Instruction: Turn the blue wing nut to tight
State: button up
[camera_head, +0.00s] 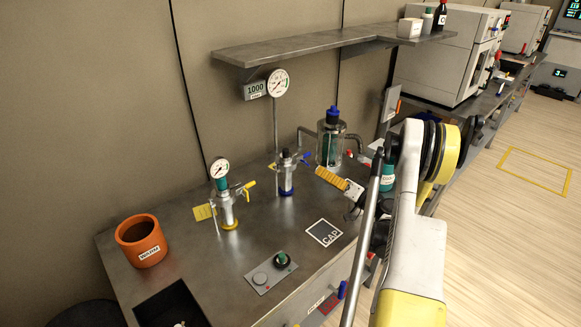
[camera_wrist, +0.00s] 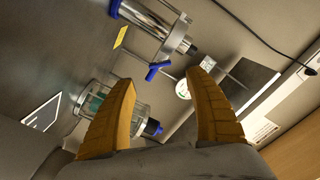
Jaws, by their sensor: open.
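The blue wing nut (camera_head: 306,157) sits on the upper side of a slim metal cylinder (camera_head: 286,176) with a blue base ring and dark top. In the wrist view the blue wing nut (camera_wrist: 158,70) shows between and a little beyond my fingertips, beside the cylinder (camera_wrist: 152,27). My gripper (camera_head: 318,171) is open, its orange fingers pointing left toward the cylinder from its right. In the wrist view my gripper (camera_wrist: 163,78) has nothing between its fingers; they look apart from the nut. How far the nut is turned I cannot tell.
A glass vessel with a blue cap (camera_head: 333,112) stands behind my gripper. A cylinder with a gauge and yellow wing nut (camera_head: 248,186) stands to the left. An orange pot (camera_head: 140,240), a CAP mat (camera_head: 324,233) and a switch plate (camera_head: 270,272) are on the bench. A shelf (camera_head: 300,45) hangs above.

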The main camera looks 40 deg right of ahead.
aim_at(307, 164)
jog(key=w+b, duration=0.1)
jog(key=w, duration=0.5)
jog(key=w+b, duration=0.1)
jog(key=w, duration=0.2)
jog(key=shift+a+f+b, duration=0.1)
jog(key=shift+a+b, duration=0.25)
jog(key=shift+w, duration=0.55)
jog(key=c, duration=1.2)
